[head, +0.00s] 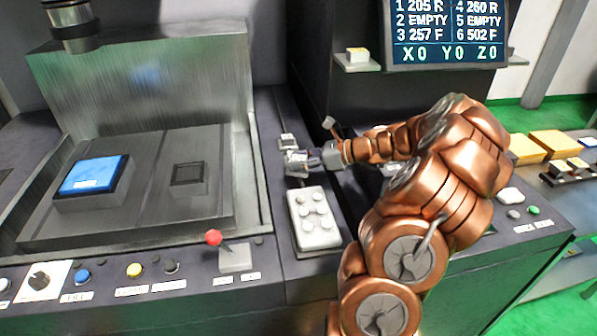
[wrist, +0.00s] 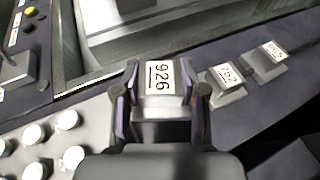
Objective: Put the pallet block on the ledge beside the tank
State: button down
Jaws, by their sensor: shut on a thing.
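The pallet block is a small metal block with a white label reading 926 (wrist: 161,76). My gripper (wrist: 160,100) is shut on it, with one finger on each side. In the head view my gripper (head: 301,161) is over the dark ledge (head: 272,128) to the right of the tank (head: 240,165). The block's underside is hidden, so I cannot tell whether it touches the ledge.
Two other labelled blocks (wrist: 228,80) (wrist: 271,55) stand close by in the wrist view. A pale box with several round knobs (head: 314,218) lies in front of my gripper. A red-knobbed lever (head: 214,238) rises at the tank's front. A blue-topped block (head: 92,178) sits inside the tank.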

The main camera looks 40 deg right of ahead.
aim_at(300, 185)
jog(key=shift+f+p, duration=0.45)
jog(key=shift+f, duration=2.05)
jog(key=shift+f, duration=0.2)
jog(key=c, duration=0.9)
grip_release()
